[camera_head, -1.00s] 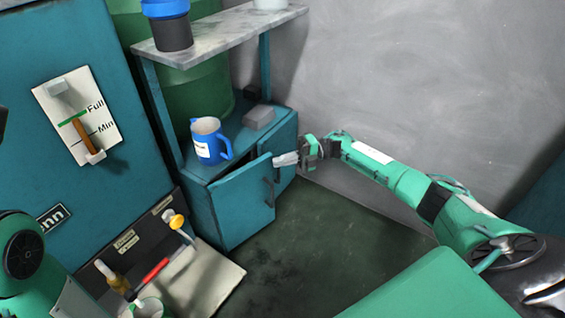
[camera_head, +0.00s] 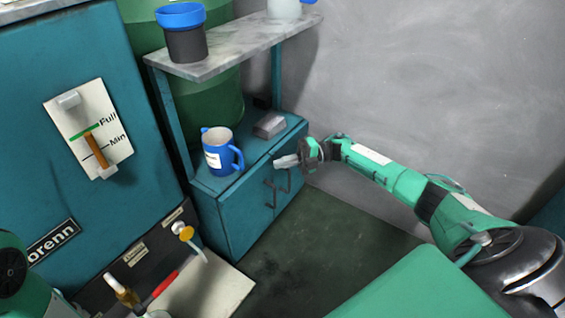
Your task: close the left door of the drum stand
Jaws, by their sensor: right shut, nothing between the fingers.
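The teal drum stand (camera_head: 207,222) stands at the centre left with its two-door front facing right and toward me. Its left door (camera_head: 246,218) looks flush, or nearly flush, with the front. I see no clear gap at its edge. The right door (camera_head: 292,183) also looks shut, partly hidden by my gripper. Two dark handles sit close together where the doors meet. My right gripper (camera_head: 284,162) is shut and empty, just above and in front of the handles. I cannot tell whether it touches a door. My left arm shows at the left edge, but its gripper is out of view.
A blue mug (camera_head: 219,158) and a grey block (camera_head: 269,125) stand on the stand's top. A shelf (camera_head: 228,51) above holds a dark container with a blue rim (camera_head: 184,40). A teal machine with a level gauge (camera_head: 90,135) is at left. Floor ahead is clear.

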